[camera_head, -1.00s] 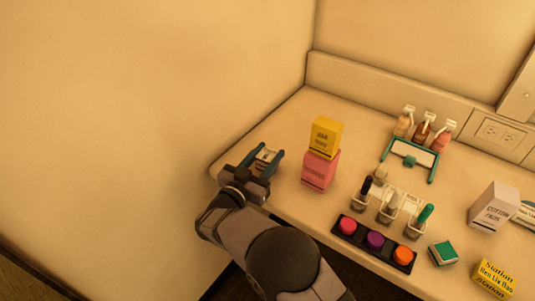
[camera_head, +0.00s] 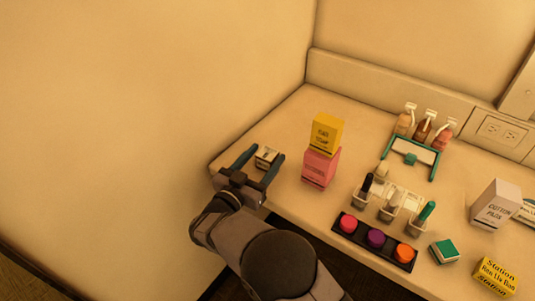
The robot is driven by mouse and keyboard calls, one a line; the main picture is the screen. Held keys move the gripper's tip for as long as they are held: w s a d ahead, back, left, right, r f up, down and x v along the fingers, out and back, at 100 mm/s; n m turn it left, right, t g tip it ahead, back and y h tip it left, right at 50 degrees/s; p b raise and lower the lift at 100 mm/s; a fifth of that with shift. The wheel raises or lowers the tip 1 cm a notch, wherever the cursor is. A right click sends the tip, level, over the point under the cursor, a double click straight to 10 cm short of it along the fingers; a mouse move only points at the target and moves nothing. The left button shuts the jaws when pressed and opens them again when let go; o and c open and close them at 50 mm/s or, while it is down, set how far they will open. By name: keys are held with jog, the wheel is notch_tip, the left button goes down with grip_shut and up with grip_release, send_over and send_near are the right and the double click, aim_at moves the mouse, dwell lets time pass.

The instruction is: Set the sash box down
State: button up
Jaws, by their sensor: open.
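A small pale box with a dark band, which looks like the sash box (camera_head: 266,158), sits at the left end of the counter, near its front edge. My gripper (camera_head: 269,152) is open, with one dark blue finger on each side of the box. The fingers look apart from the box, though the right one passes close to it. Part of the box's near side is hard to make out at this size.
Farther right are a black tray of round colour pots (camera_head: 375,239), clear holders with tubes (camera_head: 390,208), and a teal-framed stand (camera_head: 412,154). The counter (camera_head: 290,118) behind the sash box is clear.

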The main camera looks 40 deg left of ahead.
jog(key=shift+o, duration=0.5)
jog(key=shift+s+d+r, duration=0.1)
jog(key=shift+s+d, duration=0.1)
jog(key=shift+s, duration=0.65)
jog(key=shift+s+d, duration=0.15)
jog(key=shift+s, duration=0.75)
jog(key=shift+s+d+r, duration=0.1)
jog(key=shift+s+d, duration=0.1)
jog(key=shift+s, duration=0.65)
